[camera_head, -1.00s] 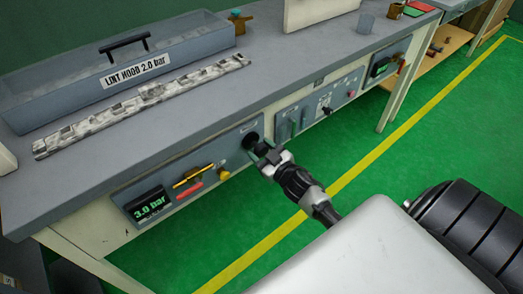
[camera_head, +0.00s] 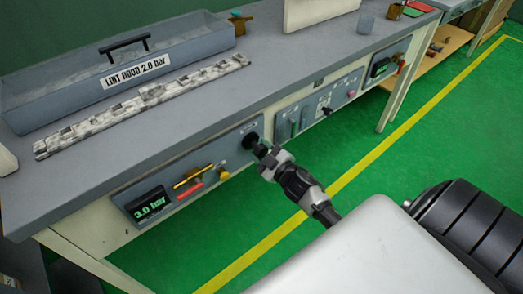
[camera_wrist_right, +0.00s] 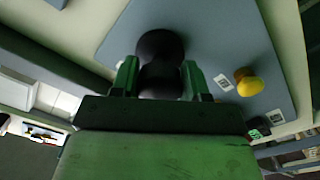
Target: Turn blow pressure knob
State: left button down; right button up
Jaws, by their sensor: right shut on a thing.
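The black blow pressure knob (camera_head: 251,139) sticks out from the grey panel on the bench front. It also shows in the right wrist view (camera_wrist_right: 160,47), with a round part and a narrower grip part. My right gripper (camera_head: 264,154) is at the knob, shut on its grip part. In the right wrist view its green fingers (camera_wrist_right: 159,80) stand on either side of the black grip. A display (camera_head: 150,205) at the panel's left end reads 3.0 bar in green. My left gripper is not in view.
A yellow knob (camera_head: 222,172), a yellow handle (camera_head: 193,177) and a red bar (camera_head: 189,191) sit left of the black knob. Another panel (camera_head: 318,108) lies to its right. On the bench stand a grey tray labelled LINT HOOD 2.0 bar (camera_head: 60,104) and a mottled strip (camera_head: 145,104).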

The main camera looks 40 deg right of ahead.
jog(key=n, duration=0.5)
jog(key=shift+n, duration=0.3)
dwell(0.4)
jog(key=o, duration=0.9)
jog(key=shift+s, duration=0.1)
jog(key=s, duration=0.7)
jog(key=s+d, duration=0.1)
jog(key=s, duration=0.2)
jog(key=shift+s+b, duration=0.3)
